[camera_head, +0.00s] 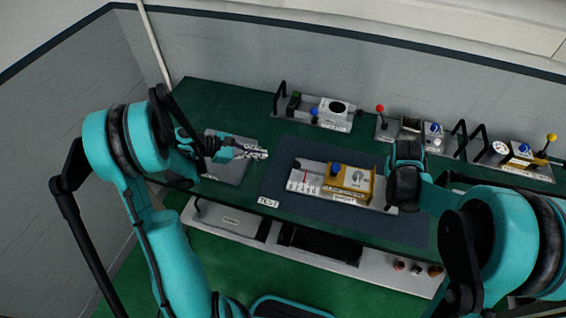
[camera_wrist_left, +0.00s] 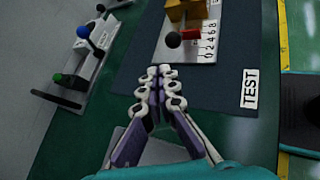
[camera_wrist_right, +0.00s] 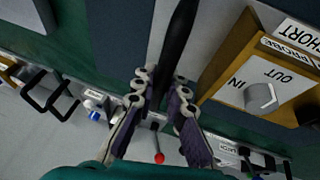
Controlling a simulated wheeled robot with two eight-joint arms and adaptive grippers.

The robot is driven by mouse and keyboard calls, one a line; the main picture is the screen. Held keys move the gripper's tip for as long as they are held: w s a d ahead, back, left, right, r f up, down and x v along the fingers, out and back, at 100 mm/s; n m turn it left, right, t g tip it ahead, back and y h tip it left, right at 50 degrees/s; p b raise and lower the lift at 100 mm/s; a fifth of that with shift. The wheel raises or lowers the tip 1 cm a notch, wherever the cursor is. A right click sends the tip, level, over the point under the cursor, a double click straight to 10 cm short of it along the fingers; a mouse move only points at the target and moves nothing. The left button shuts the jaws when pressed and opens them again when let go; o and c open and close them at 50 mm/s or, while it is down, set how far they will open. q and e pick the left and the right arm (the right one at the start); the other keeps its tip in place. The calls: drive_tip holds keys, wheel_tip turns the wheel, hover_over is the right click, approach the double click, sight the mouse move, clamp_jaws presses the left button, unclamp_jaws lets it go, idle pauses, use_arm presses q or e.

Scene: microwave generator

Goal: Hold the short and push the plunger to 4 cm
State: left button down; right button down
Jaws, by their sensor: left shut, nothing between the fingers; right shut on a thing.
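The test unit stands on the dark mat (camera_head: 270,182). It has a tan box (camera_head: 347,195) with a blue knob (camera_head: 336,169) and a grey IN/OUT dial (camera_wrist_right: 261,97). A white scale plate (camera_wrist_left: 208,50) marked 0 to 8 carries a red pointer (camera_wrist_left: 190,34); its exact reading is unclear. A black ball knob (camera_wrist_left: 173,40), apparently the plunger's, sits beside the scale. My left gripper (camera_head: 262,154) is shut and empty, just short of the ball knob; it also shows in the left wrist view (camera_wrist_left: 160,72). My right gripper (camera_wrist_right: 160,78) is shut on a black handle (camera_wrist_right: 179,32) beside the tan box.
A unit with a black dial (camera_head: 338,107) stands behind the mat. Units with a red-ball lever (camera_head: 380,109) and a yellow-ball lever (camera_head: 551,139) stand at back right. A grey plate (camera_head: 226,170) lies at left. Small canisters (camera_head: 417,268) stand on the lower shelf.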

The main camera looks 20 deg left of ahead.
drive_tip(key=c, duration=1.5)
unclamp_jaws()
use_arm(q)
drive_tip(key=v, duration=0.5)
drive_tip(key=shift+s+a+r, duration=0.1)
drive_tip(key=shift+a+r, duration=0.05)
drive_tip(key=shift+a, duration=0.1)
use_arm(e)
drive_tip(key=shift+o, duration=0.2)
drive_tip(key=shift+r, duration=0.1)
drive_tip(key=v, duration=1.2)
use_arm(q)
drive_tip(key=shift+d, duration=0.1)
